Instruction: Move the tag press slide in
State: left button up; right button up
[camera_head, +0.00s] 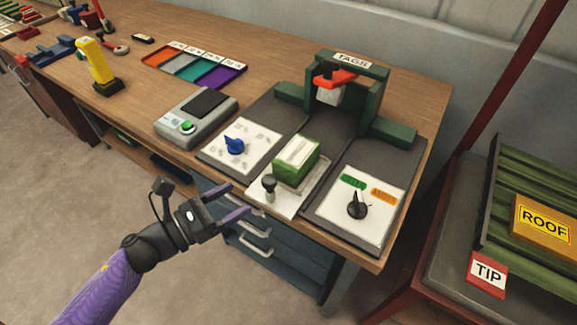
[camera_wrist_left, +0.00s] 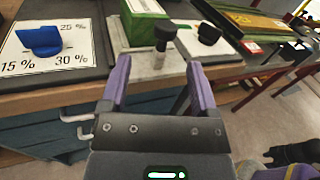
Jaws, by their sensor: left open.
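The tag press (camera_head: 342,92) is a dark green frame labelled TAGS with a red lever, at the back of its dark base. Its slide (camera_head: 287,207) is a pale plate at the front, pulled out toward the bench edge. On it sit a green block with a white top (camera_head: 297,160) and a black-topped upright knob (camera_head: 269,181). The knob also shows in the left wrist view (camera_wrist_left: 164,32). My left gripper (camera_head: 238,200) is open and empty, just in front of the knob, apart from it. A dark part, apparently my right gripper (camera_wrist_left: 290,153), shows at the wrist view's lower right; its jaws are unclear.
A blue dial panel (camera_head: 235,146) lies left of the slide and a black dial panel (camera_head: 358,206) right of it. A grey scale (camera_head: 196,117) and coloured trays (camera_head: 195,66) are further left. Drawer handles (camera_head: 255,246) stick out below the bench edge. Floor in front is clear.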

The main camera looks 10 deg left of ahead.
pick_arm(q)
jog(key=m, duration=0.1)
send_over(279, 195)
jog(key=shift+r, duration=0.4)
grip_shut()
dwell(1.2)
